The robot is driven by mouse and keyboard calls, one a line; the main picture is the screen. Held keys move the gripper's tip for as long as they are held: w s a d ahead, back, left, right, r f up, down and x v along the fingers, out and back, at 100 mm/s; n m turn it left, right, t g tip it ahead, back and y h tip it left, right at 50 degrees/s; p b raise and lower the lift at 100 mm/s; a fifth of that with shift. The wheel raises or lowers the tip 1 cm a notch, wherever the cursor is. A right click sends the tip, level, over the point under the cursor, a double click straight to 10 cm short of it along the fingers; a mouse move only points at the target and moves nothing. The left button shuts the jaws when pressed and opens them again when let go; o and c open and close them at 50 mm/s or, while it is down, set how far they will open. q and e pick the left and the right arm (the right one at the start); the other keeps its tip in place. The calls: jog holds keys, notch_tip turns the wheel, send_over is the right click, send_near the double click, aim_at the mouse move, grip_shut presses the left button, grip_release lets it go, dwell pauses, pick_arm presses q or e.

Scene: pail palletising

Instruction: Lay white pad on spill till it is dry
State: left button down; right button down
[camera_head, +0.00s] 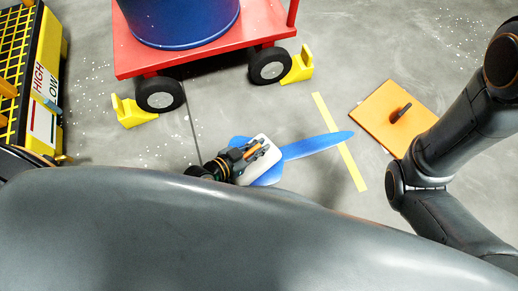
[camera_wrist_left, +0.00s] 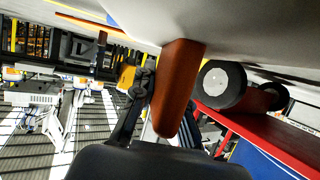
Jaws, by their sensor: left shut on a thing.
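The blue spill (camera_head: 312,146) lies on the grey floor, with a long pointed tongue reaching right across a yellow floor line. The white pad (camera_head: 266,144) lies over the left part of the spill, and blue shows around its edges. My left gripper (camera_head: 251,152) is over the pad and shut on its orange-brown handle. In the left wrist view the handle (camera_wrist_left: 180,85) is close up, under the pale underside-up view of the pad (camera_wrist_left: 230,30). Whether the spill under the pad is wet is hidden. My right arm shows at the right, but its gripper is out of view.
A red cart (camera_head: 125,55) carrying a blue drum (camera_head: 180,18) stands behind, its wheels at yellow chocks (camera_head: 134,112) (camera_head: 299,66). A yellow-black unit (camera_head: 40,75) stands left.

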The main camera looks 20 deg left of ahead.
pick_arm(q)
jog(key=shift+f, duration=0.15)
jog(key=c, duration=1.4)
grip_release()
jog(key=shift+o, duration=0.2)
